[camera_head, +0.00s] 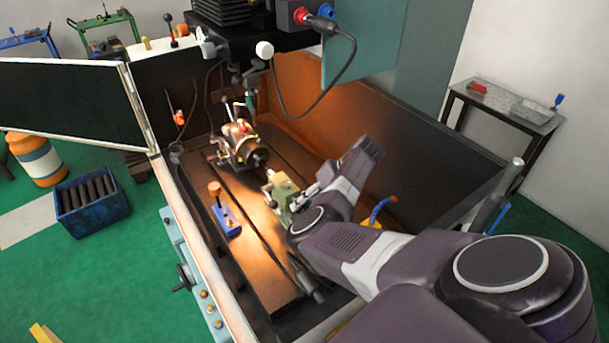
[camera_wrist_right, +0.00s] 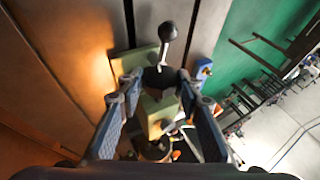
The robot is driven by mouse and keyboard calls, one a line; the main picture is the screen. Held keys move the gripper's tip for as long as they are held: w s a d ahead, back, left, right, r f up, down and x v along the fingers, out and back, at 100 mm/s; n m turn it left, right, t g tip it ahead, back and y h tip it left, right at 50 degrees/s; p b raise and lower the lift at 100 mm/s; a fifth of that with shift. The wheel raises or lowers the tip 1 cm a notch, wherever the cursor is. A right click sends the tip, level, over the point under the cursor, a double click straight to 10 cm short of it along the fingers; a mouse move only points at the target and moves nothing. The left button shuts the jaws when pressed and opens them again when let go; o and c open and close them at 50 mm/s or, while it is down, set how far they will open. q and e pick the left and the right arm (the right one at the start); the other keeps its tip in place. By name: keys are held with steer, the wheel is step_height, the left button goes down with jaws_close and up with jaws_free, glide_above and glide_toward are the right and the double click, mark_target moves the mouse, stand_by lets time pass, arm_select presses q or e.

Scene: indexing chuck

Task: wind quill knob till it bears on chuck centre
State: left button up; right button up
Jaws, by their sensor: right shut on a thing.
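The green tailstock (camera_head: 281,187) stands on the machine table, facing the indexing chuck (camera_head: 240,147) with a gap between them. My right gripper (camera_head: 301,198) is at the tailstock's near end. In the right wrist view the tailstock's green body (camera_wrist_right: 158,112) lies between and below my fingers. A dark quill knob (camera_wrist_right: 160,78) sits between the fingertips of the right gripper (camera_wrist_right: 157,84), which are closed on its sides. A ball-ended lever (camera_wrist_right: 168,40) rises beside it. The quill tip and its contact with the chuck centre cannot be made out. My left gripper is out of view.
A blue block with an orange knob (camera_head: 226,217) stands on the table (camera_head: 262,270) left of the tailstock. The enclosure wall (camera_head: 400,160) rises to the right. The machine head (camera_head: 250,22) and a hanging cable are above the chuck.

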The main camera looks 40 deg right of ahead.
steer(key=o, duration=1.2)
steer(key=shift+c, duration=0.2)
steer(key=v, duration=1.1)
steer(key=shift+d+r, duration=0.2)
steer(key=shift+r, duration=0.2)
steer(key=shift+s, duration=0.15)
